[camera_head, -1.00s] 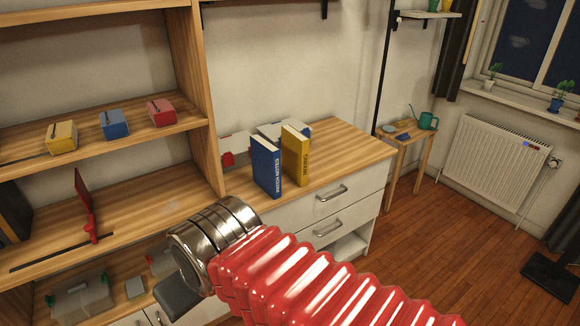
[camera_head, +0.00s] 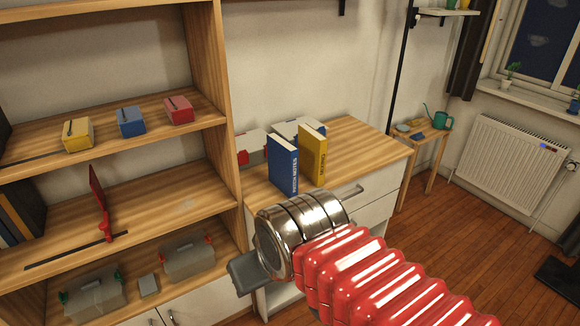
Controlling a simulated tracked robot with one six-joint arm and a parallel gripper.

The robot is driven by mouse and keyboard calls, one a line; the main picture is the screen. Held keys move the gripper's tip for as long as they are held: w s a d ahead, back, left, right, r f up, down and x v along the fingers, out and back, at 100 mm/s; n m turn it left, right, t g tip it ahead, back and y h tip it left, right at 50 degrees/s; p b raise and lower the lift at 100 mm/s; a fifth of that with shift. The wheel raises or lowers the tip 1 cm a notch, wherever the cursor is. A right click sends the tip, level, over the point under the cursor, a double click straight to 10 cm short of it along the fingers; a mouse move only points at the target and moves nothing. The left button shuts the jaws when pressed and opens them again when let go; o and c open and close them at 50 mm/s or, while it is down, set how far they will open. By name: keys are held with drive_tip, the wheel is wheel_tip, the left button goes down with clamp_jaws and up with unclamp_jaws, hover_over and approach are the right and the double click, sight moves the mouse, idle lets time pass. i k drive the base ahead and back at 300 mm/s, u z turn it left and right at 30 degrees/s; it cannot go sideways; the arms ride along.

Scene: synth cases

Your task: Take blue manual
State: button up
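The blue manual (camera_head: 283,165) stands upright on the wooden top of the white drawer cabinet, its spine lettering facing me. A yellow manual (camera_head: 313,155) stands upright just to its right. My gripper (camera_head: 245,272) is at the end of my red ribbed arm, in front of the cabinet and lower in the picture than the blue manual, apart from it. Only a dark grey finger part shows beyond the metal wrist; the rest is hidden, so I cannot tell whether it is open or shut.
Wooden shelves (camera_head: 215,60) stand at the left, with yellow (camera_head: 78,134), blue (camera_head: 131,121) and red (camera_head: 179,109) boxes. Pale boxes (camera_head: 297,130) sit behind the manuals. The cabinet top (camera_head: 365,148) is clear to the right. A drawer handle (camera_head: 346,196) sticks out near my wrist.

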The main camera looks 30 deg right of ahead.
sight(283, 156)
drive_tip(key=u, duration=0.05)
drive_tip(key=i, duration=1)
drive_tip(key=z, duration=0.05)
